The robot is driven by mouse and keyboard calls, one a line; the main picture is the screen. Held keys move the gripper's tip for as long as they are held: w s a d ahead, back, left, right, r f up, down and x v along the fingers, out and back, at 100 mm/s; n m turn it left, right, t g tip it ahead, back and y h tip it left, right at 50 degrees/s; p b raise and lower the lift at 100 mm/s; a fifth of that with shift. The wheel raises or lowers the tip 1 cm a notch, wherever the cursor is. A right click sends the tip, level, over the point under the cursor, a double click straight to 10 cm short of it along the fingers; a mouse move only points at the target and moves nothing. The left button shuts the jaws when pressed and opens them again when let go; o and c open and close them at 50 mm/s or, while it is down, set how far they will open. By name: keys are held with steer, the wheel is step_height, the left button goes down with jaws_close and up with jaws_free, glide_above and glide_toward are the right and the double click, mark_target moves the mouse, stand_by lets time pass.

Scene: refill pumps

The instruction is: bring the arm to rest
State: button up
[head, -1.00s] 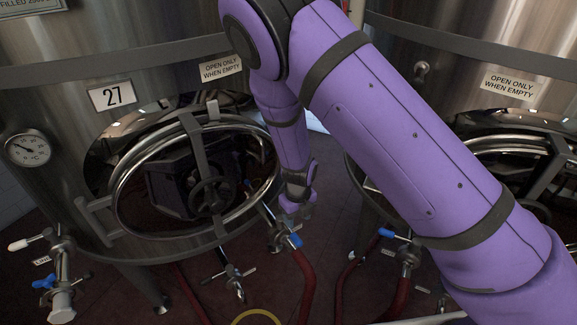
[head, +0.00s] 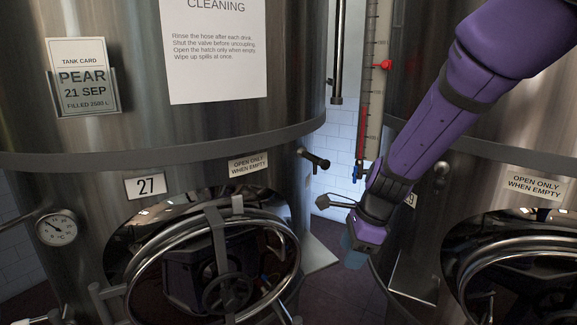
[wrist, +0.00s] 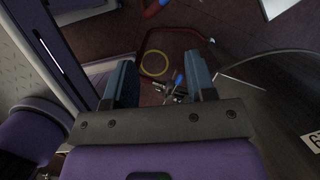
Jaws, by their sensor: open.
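My purple arm reaches in from the upper right in the head view. My gripper (head: 352,250) hangs at its lower end, in the gap between two steel tanks. In the wrist view my gripper (wrist: 160,85) shows two blue-grey fingers set wide apart with nothing between them. It is open and empty, and looks down toward the dark red floor. In the head view its fingertips are dark and partly hidden by the wrist.
Tank 27 (head: 80,190) with a round hatch (head: 215,265) stands left; another tank (head: 480,150) stands right. A sight gauge (head: 372,90) with a red marker runs beside my arm. Below, the wrist view shows a yellow ring (wrist: 154,64), a red hose and a blue-handled valve (wrist: 178,78).

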steer(key=s+d+r+n+t+h, duration=0.1)
steer(key=s+d+r+n+t, duration=0.1)
steer(key=s+d+r+n, duration=0.6)
steer(key=s+d+r+n+t+h, duration=0.2)
steer(key=s+d+r+n, duration=0.6)
steer(key=s, duration=0.6)
step_height(320, 180, up, 4)
steer(key=shift+s+d+f+n+t+h, duration=0.25)
steer(key=shift+s+d+n+t+h, duration=0.05)
steer(key=shift+n, duration=0.9)
